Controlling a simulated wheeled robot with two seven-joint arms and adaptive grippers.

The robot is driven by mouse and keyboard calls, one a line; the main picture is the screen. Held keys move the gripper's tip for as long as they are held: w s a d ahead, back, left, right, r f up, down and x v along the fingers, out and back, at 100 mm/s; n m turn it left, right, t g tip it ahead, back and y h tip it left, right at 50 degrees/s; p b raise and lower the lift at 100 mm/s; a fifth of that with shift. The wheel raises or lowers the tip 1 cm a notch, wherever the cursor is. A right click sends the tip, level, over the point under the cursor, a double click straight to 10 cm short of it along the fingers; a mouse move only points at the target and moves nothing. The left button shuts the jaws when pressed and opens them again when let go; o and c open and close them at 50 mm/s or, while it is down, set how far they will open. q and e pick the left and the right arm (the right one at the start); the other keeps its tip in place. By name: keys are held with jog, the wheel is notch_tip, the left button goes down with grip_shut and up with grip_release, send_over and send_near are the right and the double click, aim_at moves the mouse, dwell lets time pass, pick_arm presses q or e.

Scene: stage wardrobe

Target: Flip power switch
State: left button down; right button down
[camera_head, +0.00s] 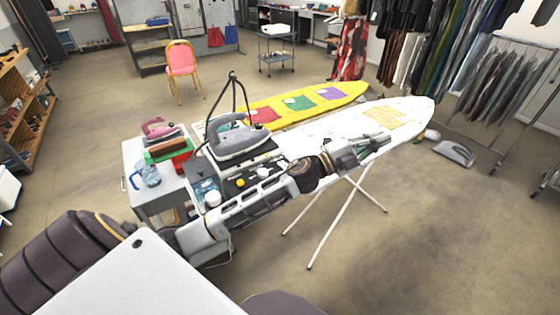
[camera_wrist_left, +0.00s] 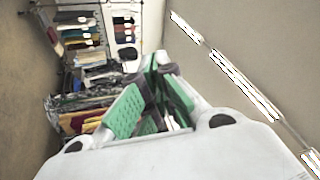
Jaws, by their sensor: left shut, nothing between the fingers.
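My left arm reaches in from the lower left, and its gripper (camera_head: 376,142) is over the white ironing board (camera_head: 330,126). In the left wrist view the green-padded fingers (camera_wrist_left: 156,68) are shut with nothing between them. A grey iron (camera_head: 238,138) rests on a steam station to the left of the gripper. A dark panel with a yellow knob (camera_head: 240,183) lies below that iron, close behind my forearm. I cannot make out a power switch; my forearm may hide part of the panel. My right gripper is in neither view.
A grey cart (camera_head: 146,203) holds a pink iron (camera_head: 158,128), a brown brush (camera_head: 168,146) and a blue-tinted jug (camera_head: 149,175). A yellow board (camera_head: 352,90) lies behind the white one. Clothes racks stand at the right. Floor at the lower right is clear.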

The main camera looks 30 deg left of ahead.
pick_arm(q)
jog(key=s+d+r+m+g+h, duration=0.2)
jog(key=s+d+m+g+h, duration=0.25)
jog(key=m+g, duration=0.95)
jog(key=s+a+f+m+g+y, duration=0.1)
jog(key=a+f+m+y, duration=0.2)
jog(key=a+y, duration=0.25)
jog(key=a+f+m+g+y, duration=0.2)
jog(key=a+f+y, duration=0.15)
jog(key=a, duration=0.25)
jog(key=s+a+r+y, duration=0.1)
jog(key=a+y, duration=0.3)
jog(key=a, duration=0.6)
jog(key=s+a+r+n+y, duration=0.1)
jog(key=a+r+y, duration=0.2)
jog(key=a, duration=0.7)
jog(key=shift+s+a+r+g+y, duration=0.15)
jog(key=shift+s+r+g+y, duration=0.15)
jog(key=shift+y, duration=0.35)
jog(key=shift+f, duration=0.1)
